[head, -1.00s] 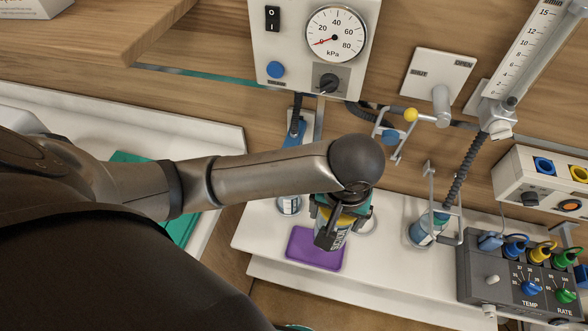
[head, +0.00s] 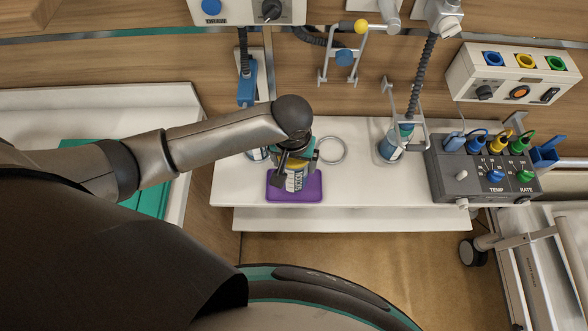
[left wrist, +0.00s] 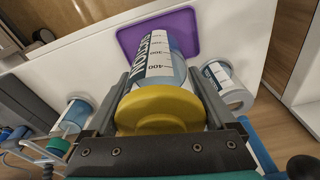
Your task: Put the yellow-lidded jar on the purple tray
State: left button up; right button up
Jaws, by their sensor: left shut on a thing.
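The yellow-lidded jar (left wrist: 158,112) is clear with a printed scale and a suction label. My left gripper (head: 296,165) is shut on it, with the fingers on both sides just below the lid in the left wrist view (left wrist: 165,95). In the head view the jar (head: 296,183) shows under the gripper, over the purple tray (head: 308,194). The tray also shows in the left wrist view (left wrist: 190,28), beyond the jar's base. I cannot tell whether the jar's base touches the tray. My right gripper is not in view.
A white shelf (head: 235,190) carries the tray. An empty ring holder (head: 331,150) is right of the gripper. Another jar (head: 390,148) stands farther right, beside a grey control box (head: 470,180). A further jar (left wrist: 222,80) stands close beside the held one.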

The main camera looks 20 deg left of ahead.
aim_at(294, 166)
pick_arm(q)
notch_tip(294, 166, down, 3)
jog(key=shift+f+b, duration=0.1)
jog(key=shift+b, duration=0.2)
jog(key=shift+f, duration=0.45)
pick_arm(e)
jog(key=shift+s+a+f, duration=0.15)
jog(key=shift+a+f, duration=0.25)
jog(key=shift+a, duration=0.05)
pick_arm(q)
jog(key=o, duration=1.5)
jog(key=shift+f, duration=0.1)
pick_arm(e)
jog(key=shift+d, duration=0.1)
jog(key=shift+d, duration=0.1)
pick_arm(q)
jog(key=shift+r, duration=0.25)
jog(key=r, duration=0.4)
jog(key=s+r+p, duration=0.1)
jog(key=r, duration=0.2)
jog(key=r+p, duration=0.1)
jog(key=r, duration=0.3)
jog(key=shift+s+r, duration=0.25)
jog(key=shift+r, duration=0.05)
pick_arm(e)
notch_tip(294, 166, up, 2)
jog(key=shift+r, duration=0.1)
